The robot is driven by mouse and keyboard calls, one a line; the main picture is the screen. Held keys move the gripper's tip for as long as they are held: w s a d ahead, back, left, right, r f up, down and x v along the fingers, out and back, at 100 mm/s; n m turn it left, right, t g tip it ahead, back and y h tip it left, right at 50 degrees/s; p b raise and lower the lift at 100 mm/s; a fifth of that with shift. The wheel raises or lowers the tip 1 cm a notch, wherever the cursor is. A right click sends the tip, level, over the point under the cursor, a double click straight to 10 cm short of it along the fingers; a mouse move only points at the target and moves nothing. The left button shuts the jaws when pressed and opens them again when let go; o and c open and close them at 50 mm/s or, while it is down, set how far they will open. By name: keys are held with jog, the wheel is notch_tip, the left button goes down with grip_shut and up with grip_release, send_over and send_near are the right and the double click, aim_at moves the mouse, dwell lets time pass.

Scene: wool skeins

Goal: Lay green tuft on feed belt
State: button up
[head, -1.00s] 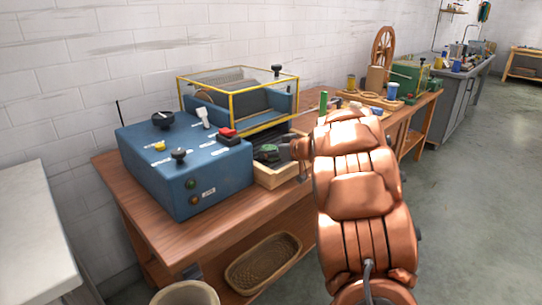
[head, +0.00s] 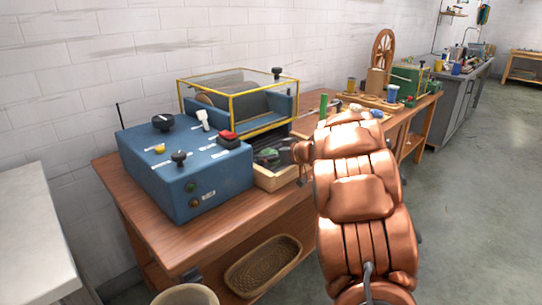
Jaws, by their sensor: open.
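A green tuft (head: 267,155) lies on the dark feed belt (head: 262,168) inside the pale wooden-sided tray at the front of the carding machine (head: 238,100). My gripper (head: 284,155) is only partly seen as a dark shape at the right end of the tray, just right of the tuft. It is open and looks apart from the tuft, though the small gap is hard to judge. My copper arm hides the area right of the tray.
A blue control box (head: 185,165) with knobs, a white lever and a red switch stands left of the tray. A clear yellow-framed guard (head: 232,93) covers the drum. A wicker basket (head: 263,265) sits below. The bench front (head: 225,218) is clear.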

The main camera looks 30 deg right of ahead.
jog(key=p+v, duration=0.3)
jog(key=v, duration=0.9)
jog(key=shift+s, duration=0.1)
notch_tip(320, 180, up, 6)
jog(key=w+d+m+h, duration=0.2)
jog(key=m+h, duration=0.1)
jog(key=h, duration=0.4)
jog(key=s+a+f+g+y, duration=0.1)
jog(key=s+a+f+g, duration=0.4)
jog(key=s+a, duration=0.5)
jog(key=s+a+f+g+y, duration=0.1)
jog(key=s+a+f+g, duration=0.4)
jog(key=s+a, duration=0.6)
jog(key=s+a+f+g+y, duration=0.2)
jog(key=s+a+f+g, duration=0.3)
jog(key=s+a, duration=0.5)
jog(key=s+f, duration=0.1)
jog(key=s, duration=0.7)
jog(key=shift+a+f+g, duration=0.2)
jog(key=shift+a+g, duration=0.1)
jog(key=shift+a, duration=0.05)
